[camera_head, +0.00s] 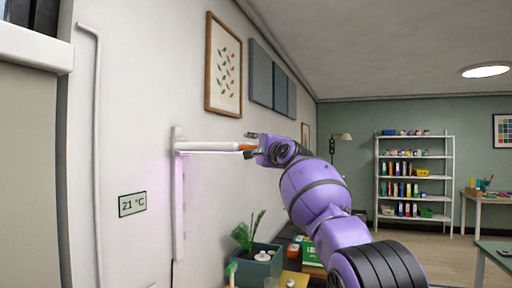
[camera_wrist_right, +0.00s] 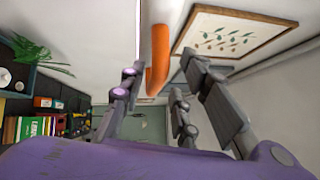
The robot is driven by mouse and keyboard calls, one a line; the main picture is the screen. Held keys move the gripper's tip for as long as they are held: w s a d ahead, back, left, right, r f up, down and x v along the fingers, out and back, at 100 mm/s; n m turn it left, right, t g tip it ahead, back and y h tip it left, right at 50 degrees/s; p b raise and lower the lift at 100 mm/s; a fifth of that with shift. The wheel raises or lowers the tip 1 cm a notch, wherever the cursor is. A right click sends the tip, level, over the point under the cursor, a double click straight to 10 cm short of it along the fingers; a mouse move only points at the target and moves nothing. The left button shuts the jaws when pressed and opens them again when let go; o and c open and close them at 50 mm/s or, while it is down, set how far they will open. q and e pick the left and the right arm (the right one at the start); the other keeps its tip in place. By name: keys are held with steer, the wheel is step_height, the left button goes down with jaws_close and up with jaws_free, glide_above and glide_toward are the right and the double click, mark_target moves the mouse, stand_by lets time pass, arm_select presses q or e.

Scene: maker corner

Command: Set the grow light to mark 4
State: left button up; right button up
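The grow light is a white horizontal bar (camera_head: 208,147) on a white vertical wall rail (camera_head: 178,215), near the rail's top, with a pinkish glow below. An orange handle (camera_head: 246,147) sits at the bar's right end; it also shows in the right wrist view (camera_wrist_right: 158,62). My right gripper (camera_head: 251,146) is at the handle. In the wrist view its fingers (camera_wrist_right: 163,68) are apart, with the handle between them in the picture and gaps on both sides. Contact is not visible. The rail's marks are too small to read. My left gripper is out of view.
Below the light stand a planter (camera_head: 258,268) with a green plant (camera_head: 247,233) and a dark shelf with boxes. A thermometer display (camera_head: 132,204) and a framed print (camera_head: 223,66) are on the wall. White shelves (camera_head: 415,185) stand far back.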

steer(key=v, duration=1.2)
stand_by(0.3)
steer(key=shift+d, duration=0.1)
